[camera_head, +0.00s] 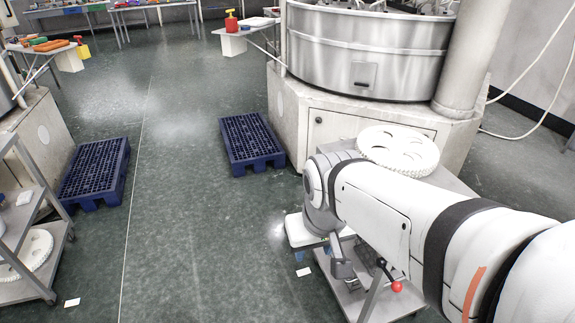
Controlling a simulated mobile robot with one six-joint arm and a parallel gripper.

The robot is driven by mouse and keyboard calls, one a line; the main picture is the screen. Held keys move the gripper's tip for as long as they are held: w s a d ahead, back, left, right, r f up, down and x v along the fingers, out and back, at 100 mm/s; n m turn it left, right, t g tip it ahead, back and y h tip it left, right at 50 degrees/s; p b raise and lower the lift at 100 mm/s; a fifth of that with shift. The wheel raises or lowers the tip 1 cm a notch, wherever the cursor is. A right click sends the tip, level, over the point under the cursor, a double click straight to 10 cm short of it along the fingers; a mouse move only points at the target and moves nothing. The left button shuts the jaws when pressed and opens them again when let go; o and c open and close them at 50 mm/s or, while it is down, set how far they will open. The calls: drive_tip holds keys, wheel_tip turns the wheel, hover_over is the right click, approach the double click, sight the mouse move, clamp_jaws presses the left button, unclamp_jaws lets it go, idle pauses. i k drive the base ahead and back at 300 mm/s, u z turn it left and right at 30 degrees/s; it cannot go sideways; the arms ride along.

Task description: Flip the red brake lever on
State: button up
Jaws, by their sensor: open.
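The red brake lever (397,287) shows in the head view at the lower right, as a red ball knob on a short dark rod. My arm hides part of the cart and the area right of the knob.
A white toothed disc (398,150) lies on the cart top behind my arm. A large steel lapping machine (370,50) stands beyond it. Blue pallets (250,140) (95,172) lie on the floor. A grey shelf cart (40,255) stands at left. The middle floor is clear.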

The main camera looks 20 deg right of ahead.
sight(397, 286)
drive_tip(key=z, duration=0.6)
drive_tip(key=k, duration=0.6)
drive_tip(key=z, duration=0.45)
drive_tip(key=i, duration=0.5)
